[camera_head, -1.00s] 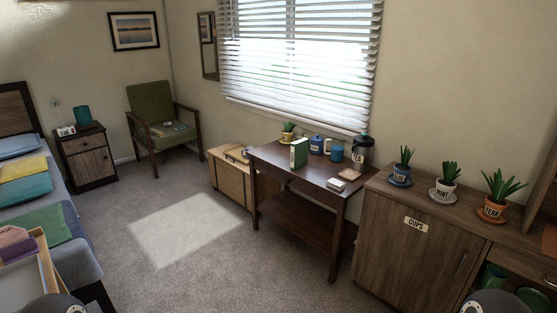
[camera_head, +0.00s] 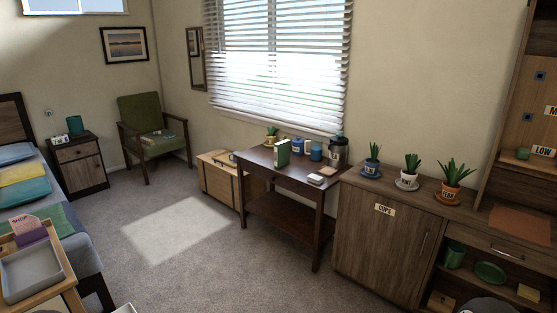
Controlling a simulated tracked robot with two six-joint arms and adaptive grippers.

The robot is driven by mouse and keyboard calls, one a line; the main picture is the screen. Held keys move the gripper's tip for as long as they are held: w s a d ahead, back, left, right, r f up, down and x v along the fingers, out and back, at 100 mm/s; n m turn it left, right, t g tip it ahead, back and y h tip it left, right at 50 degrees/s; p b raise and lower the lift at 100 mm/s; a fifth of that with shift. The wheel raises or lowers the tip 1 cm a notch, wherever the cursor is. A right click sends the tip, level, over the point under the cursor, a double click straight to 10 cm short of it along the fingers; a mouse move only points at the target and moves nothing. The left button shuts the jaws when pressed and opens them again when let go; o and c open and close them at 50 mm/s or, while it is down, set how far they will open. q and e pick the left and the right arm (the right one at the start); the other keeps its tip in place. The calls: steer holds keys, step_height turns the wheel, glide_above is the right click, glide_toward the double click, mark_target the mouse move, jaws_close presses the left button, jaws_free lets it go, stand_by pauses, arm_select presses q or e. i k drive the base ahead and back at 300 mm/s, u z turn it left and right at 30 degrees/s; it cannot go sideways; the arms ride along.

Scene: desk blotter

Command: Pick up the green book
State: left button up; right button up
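The green book (camera_head: 283,153) stands upright on the dark wooden side table (camera_head: 259,164) below the window. Its pale page edges or cover trim show at one side. A blue lidded pot and a blue mug stand to its right, and a potted plant stands behind it to the left. Neither of my grippers shows in the head view, and nothing is touching the book.
A dark canister (camera_head: 338,151) and a small white box (camera_head: 315,177) share the table. A cabinet labelled CUPS (camera_head: 380,245) with several potted plants stands to the right. A wooden chest (camera_head: 215,180) stands left of the table. Carpet (camera_head: 225,270) in front is clear.

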mark_target(281, 149)
steer(key=z, duration=0.3)
steer(key=i, duration=1.65)
steer(key=u, duration=0.35)
steer(key=k, duration=1.7)
steer(key=u, duration=0.65)
steer(key=i, duration=2.6)
steer(key=z, duration=0.05)
